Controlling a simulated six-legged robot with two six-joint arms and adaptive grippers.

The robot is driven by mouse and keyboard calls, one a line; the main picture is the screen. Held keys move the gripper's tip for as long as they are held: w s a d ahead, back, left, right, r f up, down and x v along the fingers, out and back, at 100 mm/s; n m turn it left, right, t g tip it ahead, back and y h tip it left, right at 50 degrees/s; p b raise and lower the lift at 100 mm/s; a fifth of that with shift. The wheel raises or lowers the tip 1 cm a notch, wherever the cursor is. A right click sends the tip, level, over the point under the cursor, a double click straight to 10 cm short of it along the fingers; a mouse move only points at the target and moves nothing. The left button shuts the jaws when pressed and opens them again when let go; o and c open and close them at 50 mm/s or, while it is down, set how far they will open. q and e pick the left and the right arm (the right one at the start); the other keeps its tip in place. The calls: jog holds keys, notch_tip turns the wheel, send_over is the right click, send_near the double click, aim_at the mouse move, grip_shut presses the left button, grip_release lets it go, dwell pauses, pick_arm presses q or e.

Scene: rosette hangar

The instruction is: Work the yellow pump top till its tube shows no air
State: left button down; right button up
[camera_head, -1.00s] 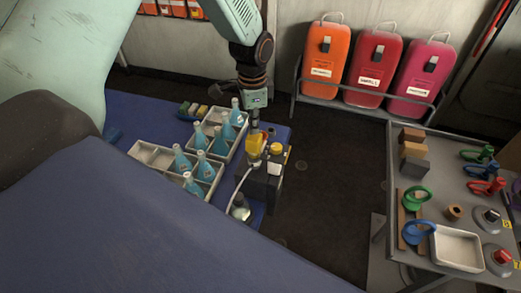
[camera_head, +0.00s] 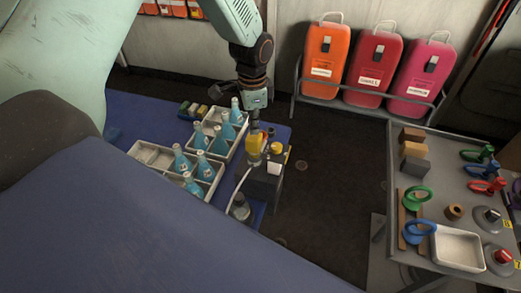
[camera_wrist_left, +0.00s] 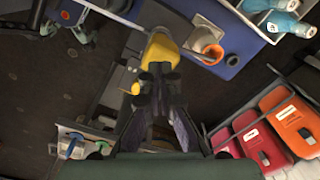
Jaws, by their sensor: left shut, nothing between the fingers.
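The yellow pump top (camera_head: 254,144) stands on a dark box-shaped pump body (camera_head: 262,186) at the edge of the blue table. It also shows in the left wrist view (camera_wrist_left: 163,48). My left gripper (camera_head: 255,125) points down at the pump top, shut and empty, its tips at or just above it; I cannot tell whether they touch. In the left wrist view, its closed fingers (camera_wrist_left: 158,76) partly cover the yellow top. A pale tube (camera_head: 241,178) curves down from the pump to a small flask (camera_head: 240,207). Air inside the tube is too small to make out.
Trays (camera_head: 207,193) of blue bottles stand left of the pump. Orange, red and magenta canisters (camera_head: 326,60) stand on a rack behind. A grey bench (camera_head: 461,185) is at right, with open floor between.

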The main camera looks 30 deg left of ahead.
aim_at(254, 136)
pick_arm(q)
jog(key=shift+f+b, duration=0.65)
jog(key=shift+f, duration=0.95)
jog(key=shift+f+b, duration=0.2)
jog(key=shift+b, duration=0.1)
jog(key=shift+r+p, duration=3.6)
jog(key=shift+r, duration=0.4)
notch_tip(254, 136, up, 3)
jog(key=shift+f+p, duration=0.2)
jog(key=shift+p, duration=0.75)
jog(key=c, duration=2.1)
grip_release()
